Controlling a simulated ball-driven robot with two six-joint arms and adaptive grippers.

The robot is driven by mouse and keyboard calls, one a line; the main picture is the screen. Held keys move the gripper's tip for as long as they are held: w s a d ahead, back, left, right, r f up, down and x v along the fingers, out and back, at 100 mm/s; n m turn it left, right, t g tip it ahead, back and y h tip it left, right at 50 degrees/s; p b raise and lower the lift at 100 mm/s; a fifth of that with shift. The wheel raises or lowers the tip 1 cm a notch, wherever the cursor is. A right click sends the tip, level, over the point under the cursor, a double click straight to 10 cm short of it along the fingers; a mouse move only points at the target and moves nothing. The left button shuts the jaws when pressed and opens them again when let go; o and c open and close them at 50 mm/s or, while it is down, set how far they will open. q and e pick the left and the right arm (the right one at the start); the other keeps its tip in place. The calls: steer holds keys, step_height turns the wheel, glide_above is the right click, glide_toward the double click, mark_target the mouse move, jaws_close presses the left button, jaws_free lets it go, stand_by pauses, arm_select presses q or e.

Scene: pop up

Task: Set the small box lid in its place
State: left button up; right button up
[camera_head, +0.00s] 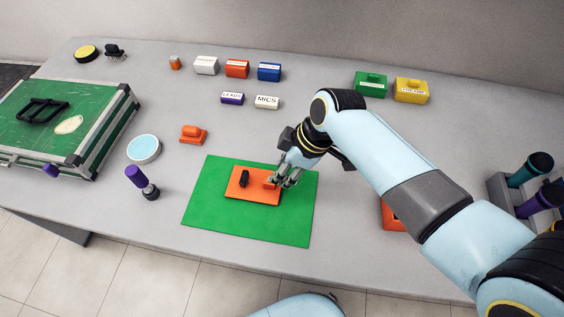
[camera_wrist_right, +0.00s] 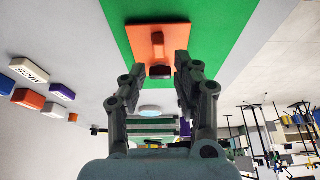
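An orange plate (camera_head: 241,194) lies flat on a green mat (camera_head: 222,222); it also shows in the right wrist view (camera_wrist_right: 178,36). It carries a black block (camera_head: 244,178) and an orange bar (camera_head: 269,184). A smaller orange piece with a raised grip (camera_head: 193,133) lies left of the mat; I cannot tell which orange piece is the small box lid. My right gripper (camera_head: 285,180) is low over the plate's right part, its fingers apart beside the orange bar (camera_wrist_right: 157,44). Contact is unclear. My left gripper is out of view.
An orange object (camera_head: 389,215) is mostly hidden behind my right arm. A green case (camera_head: 75,118) stands left, with a round pale-blue-topped item (camera_head: 144,148) and a purple-topped item (camera_head: 136,176) nearby. Several labelled blocks stand behind, including MICS (camera_head: 267,102).

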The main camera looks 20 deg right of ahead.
mark_target(264, 181)
steer(key=b+x, duration=0.2)
steer(key=shift+w+f, duration=0.15)
steer(key=shift+f, duration=0.2)
steer(key=b+x, duration=0.3)
steer(key=shift+w+a+f, duration=0.1)
steer(key=shift+a+f, duration=0.05)
steer(key=shift+f, duration=0.2)
steer(key=shift+a+f+b, duration=0.1)
steer(key=shift+f+b, duration=0.1)
steer(key=shift+b, duration=0.1)
steer(key=shift+o, duration=0.3)
steer(key=shift+c, duration=1.2)
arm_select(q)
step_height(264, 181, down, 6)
arm_select(e)
jaws_close()
steer(key=shift+r+p, duration=0.4)
steer(key=shift+p, duration=0.15)
step_height(264, 181, up, 4)
steer(key=p, duration=0.3)
steer(key=shift+f+p, duration=0.25)
steer(key=shift+p, duration=0.15)
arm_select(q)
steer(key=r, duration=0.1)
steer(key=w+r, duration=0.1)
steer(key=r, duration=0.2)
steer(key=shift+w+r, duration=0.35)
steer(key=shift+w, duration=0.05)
